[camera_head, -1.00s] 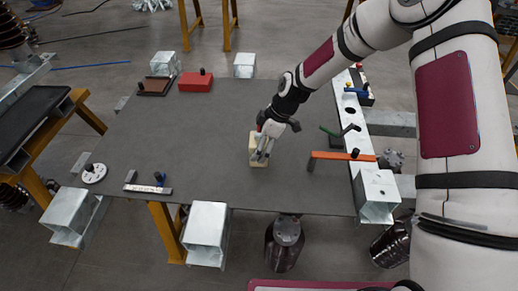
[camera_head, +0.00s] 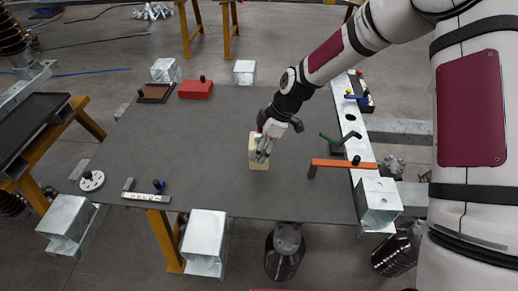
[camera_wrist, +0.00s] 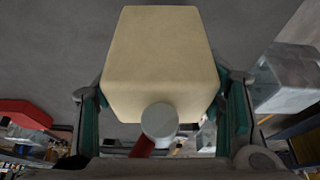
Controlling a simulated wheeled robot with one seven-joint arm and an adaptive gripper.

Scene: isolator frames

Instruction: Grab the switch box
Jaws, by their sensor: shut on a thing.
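The switch box is a cream-coloured block (camera_head: 258,163) near the middle of the dark table in the head view. My gripper (camera_head: 263,148) is over it with its fingers down along its sides. In the wrist view the switch box (camera_wrist: 160,60) fills the upper middle, with a round grey knob and a red part at its near end. The fingers of my gripper (camera_wrist: 160,115) stand on both sides of it and are shut on it. I cannot tell whether the box touches the table or is slightly lifted.
The dark table (camera_head: 200,140) is clear around the box. A red block (camera_head: 196,90) and a brown block (camera_head: 155,93) stand at the back left. A white disc (camera_head: 91,181) is at the left.

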